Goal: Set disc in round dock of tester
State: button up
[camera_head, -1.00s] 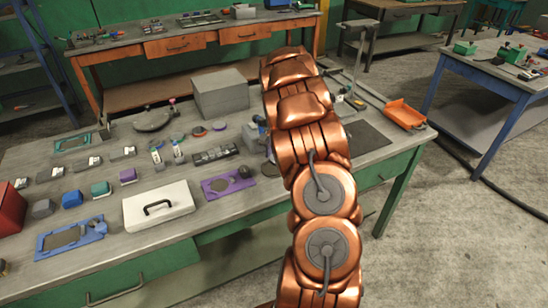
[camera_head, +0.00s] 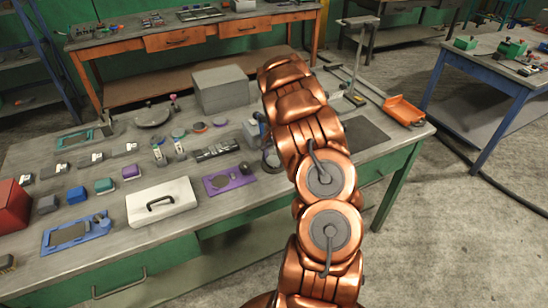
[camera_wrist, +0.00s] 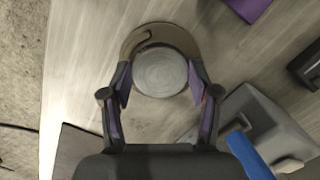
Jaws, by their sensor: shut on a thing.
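A round grey disc (camera_wrist: 160,72) sits between the two fingers of my gripper (camera_wrist: 160,95) in the wrist view. The fingers are shut on its sides. Behind the disc is a wider brownish round piece (camera_wrist: 133,40) with a dark curved line; the disc covers most of it, and I cannot tell whether they touch. In the head view my copper arm hides my gripper. A dark round piece (camera_head: 270,161) shows just left of the arm. A purple plate (camera_head: 242,180) with a round grey area lies left of it. I cannot tell for sure which piece is the tester.
A grey block-like device (camera_wrist: 262,120) with a blue part stands close right of my gripper in the wrist view. On the bench are a white case (camera_head: 178,209), a blue plate (camera_head: 98,228), a grey box (camera_head: 222,90) and several small parts. An orange tray (camera_head: 402,110) lies at the right.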

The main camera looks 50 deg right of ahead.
aim_at(276, 158)
jog(key=o, duration=1.6)
jog(key=shift+o, duration=0.2)
jog(key=shift+r, duration=0.1)
notch_tip(276, 158, up, 12)
jog(key=d+b, duration=0.1)
jog(key=b, duration=0.3)
jog(key=shift+w+d, duration=0.2)
jog(key=shift+d, duration=0.05)
